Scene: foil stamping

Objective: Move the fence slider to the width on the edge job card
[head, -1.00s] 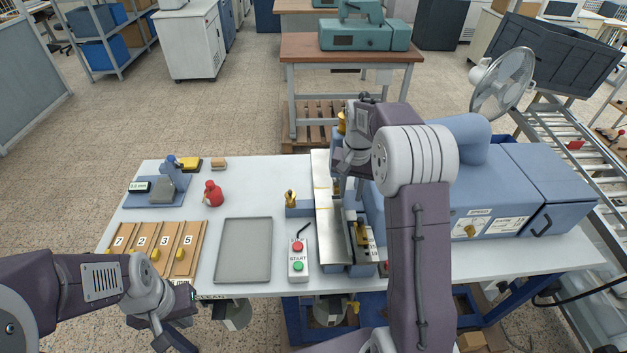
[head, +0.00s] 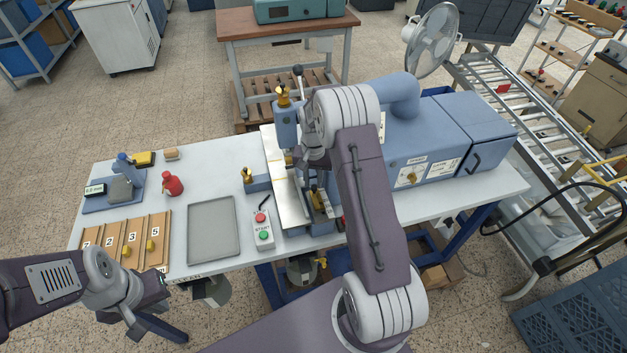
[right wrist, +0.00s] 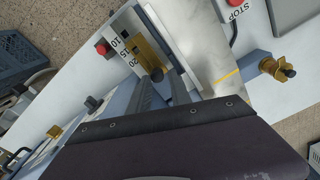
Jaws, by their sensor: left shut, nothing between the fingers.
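In the right wrist view the brass fence slider (right wrist: 148,52) sits beside a white scale (right wrist: 122,50) marked 10, 15 and 20. A dark round knob (right wrist: 157,74) shows at its lower end. My right gripper (right wrist: 166,84) is over the slider, with its two grey fingers apart on either side of the knob's near side; I cannot tell whether they touch it. In the head view my right arm partly hides the slider (head: 319,199). My left gripper (head: 163,327) is shut and empty in front of the table's left part. I cannot make out an edge job card.
A wooden rack (head: 138,228) with numbered slots stands at the table's left, near a grey tray (head: 213,243). A START/STOP box (head: 262,230) is left of the fence. A blue press (head: 430,150) fills the right side. A brass knob (head: 247,175) stands left of the metal plate.

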